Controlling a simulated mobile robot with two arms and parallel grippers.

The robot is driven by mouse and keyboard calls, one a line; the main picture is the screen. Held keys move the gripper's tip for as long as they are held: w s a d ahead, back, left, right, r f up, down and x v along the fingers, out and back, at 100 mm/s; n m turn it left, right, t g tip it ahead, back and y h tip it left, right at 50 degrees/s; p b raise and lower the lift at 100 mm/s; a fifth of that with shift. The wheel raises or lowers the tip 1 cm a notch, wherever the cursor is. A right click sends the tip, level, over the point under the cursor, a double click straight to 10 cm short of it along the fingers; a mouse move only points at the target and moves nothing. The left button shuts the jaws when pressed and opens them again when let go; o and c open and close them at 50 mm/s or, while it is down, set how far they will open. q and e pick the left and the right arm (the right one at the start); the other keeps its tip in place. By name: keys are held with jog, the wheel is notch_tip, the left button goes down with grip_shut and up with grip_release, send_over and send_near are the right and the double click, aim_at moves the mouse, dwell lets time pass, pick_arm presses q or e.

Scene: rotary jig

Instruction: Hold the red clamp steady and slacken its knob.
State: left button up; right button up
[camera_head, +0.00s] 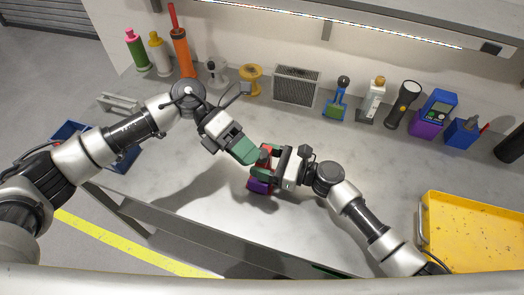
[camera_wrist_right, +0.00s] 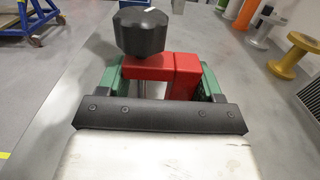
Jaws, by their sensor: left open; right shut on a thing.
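The red clamp (camera_head: 264,154) is at the middle of the bench in the head view, partly hidden by my grippers. In the right wrist view the red clamp (camera_wrist_right: 160,68) sits between the green fingers of my right gripper (camera_wrist_right: 162,78), which is shut on it. A black ribbed knob (camera_wrist_right: 140,31) stands on a metal stem at the clamp's left part. I cannot make out the knob in the head view. My left gripper (camera_head: 245,151) is open, its green fingers close to the clamp's left side; I cannot tell whether they touch it.
A purple block (camera_head: 259,186) shows just below the clamp. Bottles, a spool (camera_head: 251,79), a grey vent box (camera_head: 296,86), a flashlight (camera_head: 403,104) and other items line the back wall. The middle bench is mostly clear.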

pick_arm(q)
jog(key=w+a+f+n+t+h, duration=0.2)
jog(key=a+f+n+t+h, duration=0.15)
jog(key=n, duration=1.05)
jog(key=w+a+f+n+t+h, duration=0.2)
jog(key=a+n+t+h, duration=0.25)
jog(key=n, duration=0.95)
jog(key=shift+g, duration=0.4)
jog(key=d, duration=1.1)
jog(key=shift+s+d+r, duration=0.15)
jog(key=shift+r, duration=0.05)
jog(key=c, duration=0.9)
